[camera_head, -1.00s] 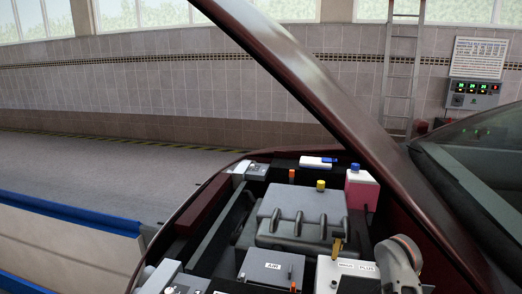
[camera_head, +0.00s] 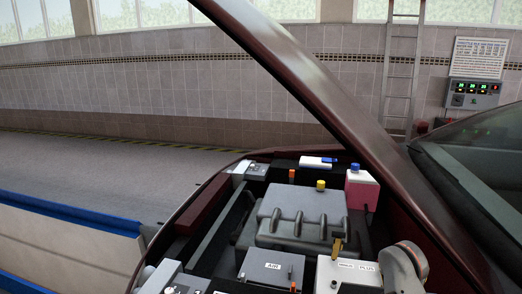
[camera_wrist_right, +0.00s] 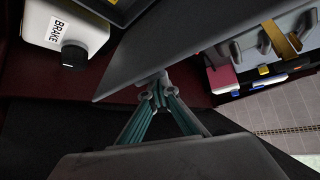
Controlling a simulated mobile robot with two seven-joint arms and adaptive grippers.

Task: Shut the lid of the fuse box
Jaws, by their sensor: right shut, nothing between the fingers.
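A dark flat panel, which looks like the lid of the fuse box (camera_wrist_right: 190,45), slants across the upper middle of the right wrist view. Part of a dark box with a yellow strip, probably the fuse box (camera_wrist_right: 115,8), shows at the top edge of that view, mostly cut off. My right gripper (camera_wrist_right: 157,88) is shut and empty, with its fingertips at the lower edge of the panel. I cannot tell whether they touch it. In the head view I cannot make out the fuse box or the right gripper's fingers. My left gripper is not in view.
A white brake fluid bottle (camera_wrist_right: 68,30) with a black cap stands beside the box. The raised hood (camera_head: 330,95) slants overhead.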

